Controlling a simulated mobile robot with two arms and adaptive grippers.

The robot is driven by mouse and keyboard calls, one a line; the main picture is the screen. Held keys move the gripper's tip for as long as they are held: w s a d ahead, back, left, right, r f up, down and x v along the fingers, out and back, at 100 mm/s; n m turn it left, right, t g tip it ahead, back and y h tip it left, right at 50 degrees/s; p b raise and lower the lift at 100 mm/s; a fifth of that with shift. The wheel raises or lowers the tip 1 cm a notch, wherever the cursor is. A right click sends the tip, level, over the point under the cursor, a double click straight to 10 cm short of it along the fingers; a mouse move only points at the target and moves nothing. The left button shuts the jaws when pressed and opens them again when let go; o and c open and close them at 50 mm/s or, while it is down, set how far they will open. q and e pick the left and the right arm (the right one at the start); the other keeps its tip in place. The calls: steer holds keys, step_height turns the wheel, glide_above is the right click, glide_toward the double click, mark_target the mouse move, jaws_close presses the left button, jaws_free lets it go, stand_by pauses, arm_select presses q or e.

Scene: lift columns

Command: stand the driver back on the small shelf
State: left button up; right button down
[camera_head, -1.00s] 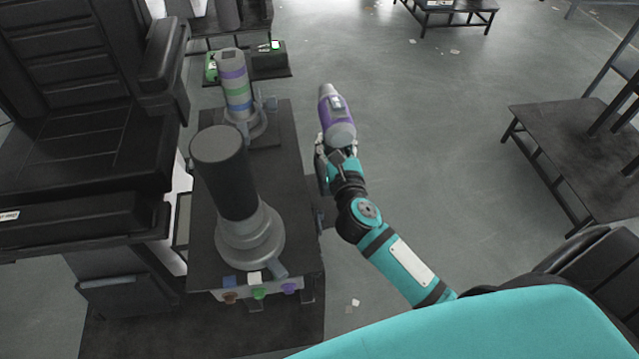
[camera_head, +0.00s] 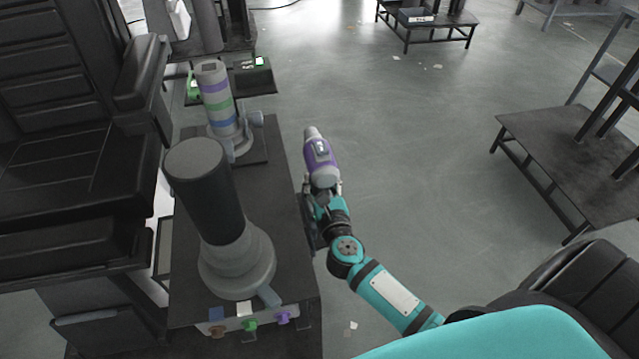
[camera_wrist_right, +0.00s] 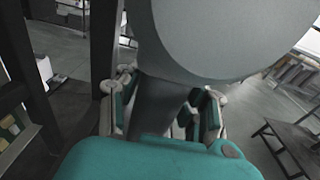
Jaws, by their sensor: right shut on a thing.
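The driver (camera_head: 321,162), purple and grey with a pale nose, is in the right gripper (camera_head: 327,192), clear of any surface in the head view. Its nose points up and away in the picture. In the right wrist view, the fingers (camera_wrist_right: 160,108) close around its dark handle (camera_wrist_right: 152,100), and its large grey body (camera_wrist_right: 235,30) fills the upper part. A small dark shelf (camera_head: 262,82) stands behind the lift columns, with a green item (camera_head: 194,84) at its left side. Which shelf is the driver's is not certain. My left gripper is not in view.
A large lift column (camera_head: 238,262) and a banded one (camera_head: 216,100) stand on a dark bench (camera_head: 285,190) left of the driver. Coloured buttons (camera_head: 250,324) line its front. A black chair (camera_head: 60,160) is farther left. Open floor lies right, up to a low table (camera_head: 560,150).

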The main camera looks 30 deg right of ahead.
steer(key=shift+r, duration=0.15)
steer(key=shift+f+b, duration=0.45)
steer(key=shift+f, duration=0.1)
steer(key=c, duration=0.8)
jaws_free()
steer(key=shift+f, duration=0.15)
steer(key=shift+c, duration=0.2)
